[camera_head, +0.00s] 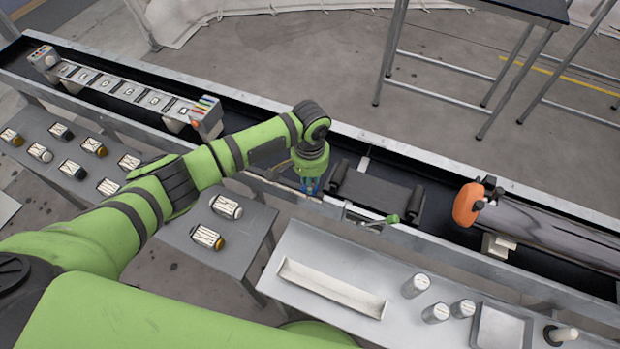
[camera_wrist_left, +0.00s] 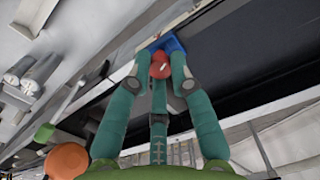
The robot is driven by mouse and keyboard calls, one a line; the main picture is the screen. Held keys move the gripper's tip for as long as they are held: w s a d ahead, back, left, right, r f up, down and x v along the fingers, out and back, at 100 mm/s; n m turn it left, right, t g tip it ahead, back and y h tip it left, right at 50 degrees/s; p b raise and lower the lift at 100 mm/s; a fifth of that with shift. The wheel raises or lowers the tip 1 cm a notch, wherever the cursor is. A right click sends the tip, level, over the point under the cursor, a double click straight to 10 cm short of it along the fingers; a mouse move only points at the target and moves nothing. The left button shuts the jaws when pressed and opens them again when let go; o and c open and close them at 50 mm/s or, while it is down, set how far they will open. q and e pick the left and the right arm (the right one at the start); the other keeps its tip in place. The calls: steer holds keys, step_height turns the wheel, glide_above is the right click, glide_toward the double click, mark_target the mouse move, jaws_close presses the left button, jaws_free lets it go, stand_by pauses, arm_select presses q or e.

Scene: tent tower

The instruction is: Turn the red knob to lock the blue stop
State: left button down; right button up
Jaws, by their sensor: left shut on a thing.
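The red knob (camera_wrist_left: 160,64) shows in the left wrist view between the fingertips of my left gripper (camera_wrist_left: 158,72). The teal fingers are closed around it from both sides. The blue stop (camera_wrist_left: 174,46) is right behind the knob, at the pale edge of the dark channel. In the head view my left gripper (camera_head: 311,186) points down at the near rail of the long channel. The wrist and fingers hide the knob there, and I cannot clearly tell the stop from the fingers. The knob's turn angle cannot be read. My right gripper is not in view.
A green-handled lever (camera_head: 392,219) sits on the rail to the right of my gripper. A dark roller belt (camera_head: 378,192) lies inside the channel. An orange-ended cylinder (camera_head: 467,204) is further right. A metal table (camera_head: 400,275) with a tray and white cylinders stands in front.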

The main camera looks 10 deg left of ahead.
arm_select(q)
steer(key=shift+m, duration=1)
steer(key=c, duration=1.1)
jaws_free()
step_height(320, 180, up, 12)
